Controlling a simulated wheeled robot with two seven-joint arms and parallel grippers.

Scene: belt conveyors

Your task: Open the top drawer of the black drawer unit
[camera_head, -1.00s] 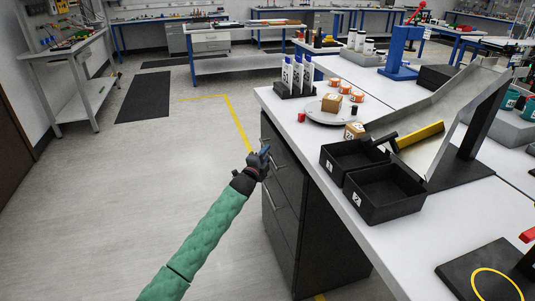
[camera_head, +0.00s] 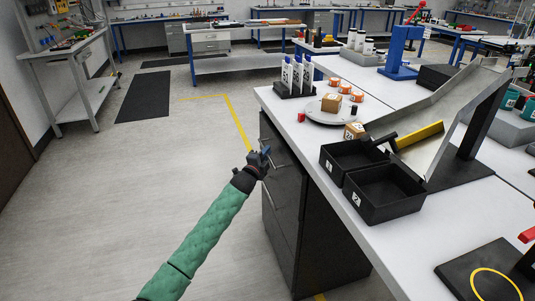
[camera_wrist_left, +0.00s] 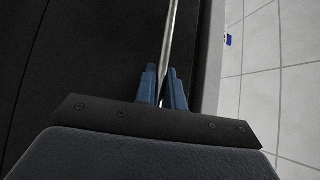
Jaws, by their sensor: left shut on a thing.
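The black drawer unit (camera_head: 315,232) stands under the white worktop, with its drawer fronts facing left. Bar handles show on its fronts. My left gripper (camera_head: 264,155) is at the top drawer (camera_head: 270,134), just under the worktop edge. In the left wrist view, the blue fingers of my left gripper (camera_wrist_left: 161,90) are shut on the metal bar handle (camera_wrist_left: 170,40). The dark drawer front (camera_wrist_left: 90,60) fills the left of that view. How far the top drawer stands out is hard to tell. My right gripper is not in view.
The white worktop (camera_head: 378,237) holds two black bins (camera_head: 385,205), a round plate (camera_head: 325,118) with a box, and a metal chute (camera_head: 445,120). The grey floor (camera_head: 130,190) left of the unit is clear.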

